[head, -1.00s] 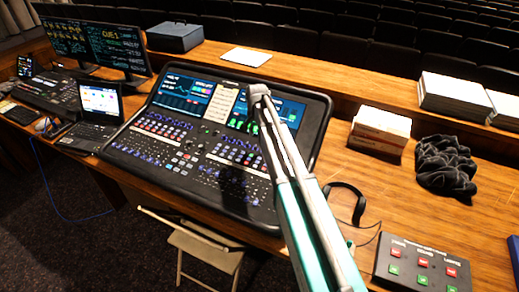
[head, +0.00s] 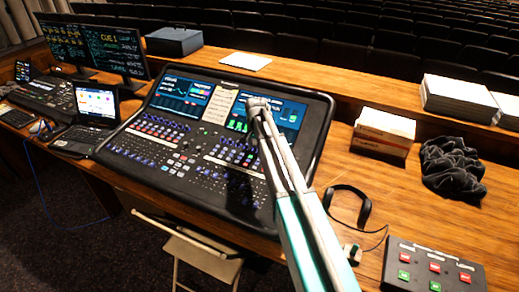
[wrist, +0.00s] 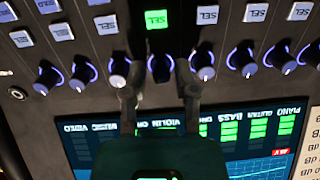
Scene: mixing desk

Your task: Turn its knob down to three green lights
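The mixing console (head: 150,175) stands on the wooden desk, with knob rows, SEL buttons and screens. My gripper (head: 258,104) is over its upper right part in the head view. In the wrist view a row of knobs with blue-lit rims crosses the picture. A dark knob (wrist: 160,66) lies between the fingertips of my gripper (wrist: 157,88), under a lit green SEL button (wrist: 157,19). The fingers look apart, with gaps on both sides of the knob. A screen with green level lights (wrist: 258,128) lies below the row. My gripper body hides part of that screen.
Around the console are a laptop (head: 92,110), headphones (head: 350,200), a button box (head: 435,270), a paper box (head: 384,130) and dark cloth (head: 452,168).

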